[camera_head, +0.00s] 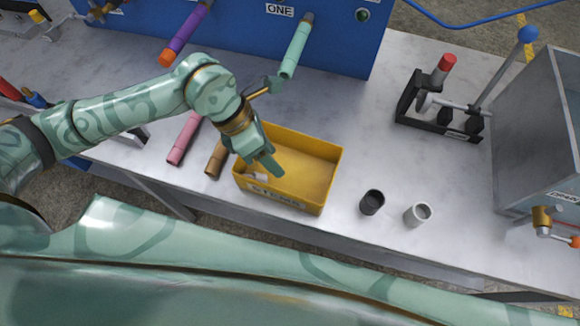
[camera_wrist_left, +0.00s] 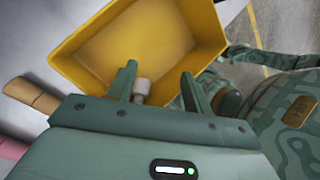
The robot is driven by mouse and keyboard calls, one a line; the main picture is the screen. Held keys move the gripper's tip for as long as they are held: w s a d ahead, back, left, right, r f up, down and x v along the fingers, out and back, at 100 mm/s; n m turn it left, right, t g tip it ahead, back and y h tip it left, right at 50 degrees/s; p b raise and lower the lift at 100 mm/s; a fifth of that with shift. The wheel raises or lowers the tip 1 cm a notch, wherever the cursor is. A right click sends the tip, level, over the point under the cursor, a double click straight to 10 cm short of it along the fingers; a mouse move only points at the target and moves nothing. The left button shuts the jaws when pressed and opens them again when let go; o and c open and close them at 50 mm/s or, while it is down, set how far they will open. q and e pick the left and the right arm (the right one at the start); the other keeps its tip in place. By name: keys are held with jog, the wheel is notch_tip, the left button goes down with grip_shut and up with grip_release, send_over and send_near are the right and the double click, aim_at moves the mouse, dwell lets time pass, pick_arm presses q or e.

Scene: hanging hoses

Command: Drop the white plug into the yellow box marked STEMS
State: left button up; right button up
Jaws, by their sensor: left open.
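The yellow box (camera_head: 312,150) marked STEMS stands on the bench near its front edge, open at the top. A small white plug (camera_head: 261,177) shows inside the box's outline, by the left end of its front wall. My left gripper (camera_head: 265,164) points down over the left part of the box. In the left wrist view, its two fingers (camera_wrist_left: 158,78) are apart, with the plug (camera_wrist_left: 142,87) showing in the gap between them, clear of both. I cannot tell whether the plug touches the box floor. My right gripper is not in view.
A black cup (camera_head: 372,202) and a white cup (camera_head: 418,214) stand right of the box. Pink (camera_head: 184,139) and brown (camera_head: 216,160) hoses are left of it. A green hose (camera_head: 296,52) hangs behind. A black rack (camera_head: 437,117) stands at the right, near a grey cabinet (camera_head: 535,130).

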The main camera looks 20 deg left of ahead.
pick_arm(q)
jog(key=p+v, duration=0.2)
jog(key=v, duration=1.4)
jog(key=shift+r, duration=0.15)
